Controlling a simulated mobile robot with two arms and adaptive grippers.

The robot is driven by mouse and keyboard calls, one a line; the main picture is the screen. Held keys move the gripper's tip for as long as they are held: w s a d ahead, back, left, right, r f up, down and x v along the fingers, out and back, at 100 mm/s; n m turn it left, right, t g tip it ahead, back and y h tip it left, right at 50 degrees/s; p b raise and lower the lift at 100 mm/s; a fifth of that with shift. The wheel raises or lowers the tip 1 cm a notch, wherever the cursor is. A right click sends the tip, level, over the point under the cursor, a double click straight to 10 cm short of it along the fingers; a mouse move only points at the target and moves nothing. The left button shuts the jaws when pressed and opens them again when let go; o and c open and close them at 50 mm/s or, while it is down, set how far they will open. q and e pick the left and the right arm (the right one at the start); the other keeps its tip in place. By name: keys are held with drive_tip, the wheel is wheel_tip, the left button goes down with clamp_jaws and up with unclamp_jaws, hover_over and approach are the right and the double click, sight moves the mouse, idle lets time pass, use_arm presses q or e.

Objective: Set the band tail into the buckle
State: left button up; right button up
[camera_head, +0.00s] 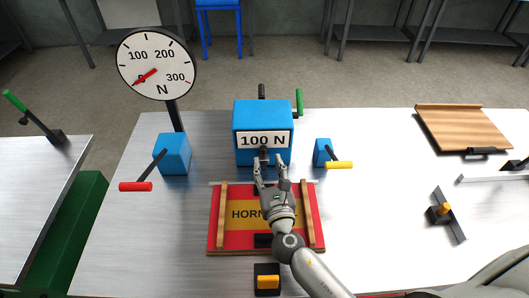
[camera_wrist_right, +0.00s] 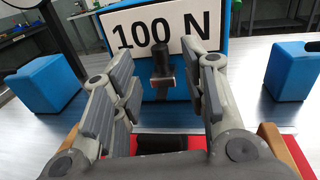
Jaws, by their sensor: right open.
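My right gripper (camera_head: 269,172) is open and empty in front of the blue block (camera_head: 262,118) labelled 100 N. In the right wrist view its fingers (camera_wrist_right: 165,78) stand apart on either side of a short dark peg (camera_wrist_right: 161,66) with a coppery end. The peg juts from the block's front and is apart from both fingers. Below lies a red board (camera_head: 222,238) with a yellow HORN-lettered plate (camera_head: 240,214), partly hidden by my gripper. A black piece (camera_head: 263,240) sits at the board's near edge. I cannot tell which parts are the band tail and buckle. My left gripper is not in view.
Wooden strips flank the yellow plate. Blue blocks with a red-handled lever (camera_head: 136,186) and a yellow-handled lever (camera_head: 339,165) stand either side. A black-and-orange piece (camera_head: 267,279) lies in front. A dial (camera_head: 156,64) stands behind left, a wooden board (camera_head: 463,128) at right.

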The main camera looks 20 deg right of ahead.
sight(264, 150)
drive_tip(key=w, duration=0.5)
drive_tip(key=shift+w+d+p, duration=0.3)
drive_tip(key=shift+w, duration=0.05)
clamp_jaws()
